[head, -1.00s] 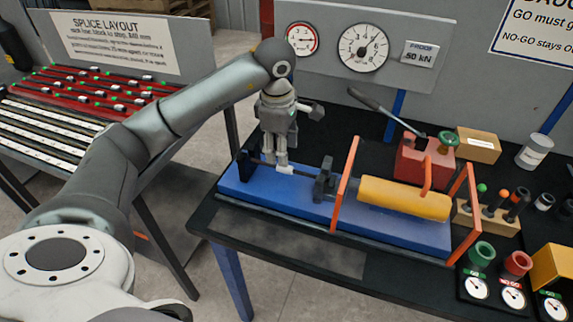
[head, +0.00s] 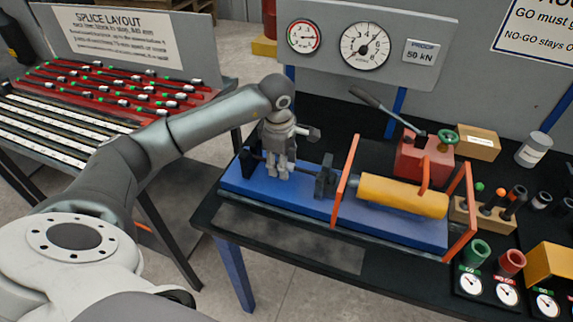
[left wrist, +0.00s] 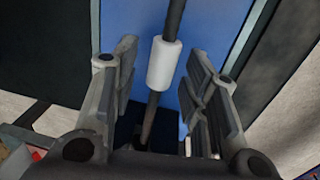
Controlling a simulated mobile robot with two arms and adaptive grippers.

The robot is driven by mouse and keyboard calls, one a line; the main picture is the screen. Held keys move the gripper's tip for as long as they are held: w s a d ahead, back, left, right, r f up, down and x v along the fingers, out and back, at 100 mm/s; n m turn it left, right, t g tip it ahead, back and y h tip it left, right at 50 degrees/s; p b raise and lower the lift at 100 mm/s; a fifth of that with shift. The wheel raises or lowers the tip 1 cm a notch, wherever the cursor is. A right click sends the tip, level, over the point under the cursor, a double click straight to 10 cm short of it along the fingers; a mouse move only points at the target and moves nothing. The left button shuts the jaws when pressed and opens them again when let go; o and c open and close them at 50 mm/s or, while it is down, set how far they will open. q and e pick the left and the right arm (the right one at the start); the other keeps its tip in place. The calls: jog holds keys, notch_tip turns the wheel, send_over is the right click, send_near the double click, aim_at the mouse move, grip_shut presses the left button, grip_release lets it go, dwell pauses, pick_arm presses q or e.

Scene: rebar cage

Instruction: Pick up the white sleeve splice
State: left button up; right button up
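The white sleeve splice (left wrist: 164,63) sits around a dark bar (left wrist: 149,118) above the blue bed of the test rig in the left wrist view. My left gripper (left wrist: 163,92) is open, with one finger on each side of the bar and sleeve. Gaps show between the fingers and the sleeve. In the head view my left gripper (head: 280,174) points down over the left part of the blue bed (head: 310,202), between two dark uprights, and hides the sleeve. My right gripper is not in view.
A yellow cylinder (head: 403,195) between orange frames and a dark clamp block (head: 326,177) stand right of my left gripper. A red pump with a lever (head: 425,157) stands behind. A rack of red bars with sleeves (head: 120,88) is at left.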

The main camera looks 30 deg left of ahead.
pick_arm(q)
grip_shut()
jog(key=shift+r, duration=0.1)
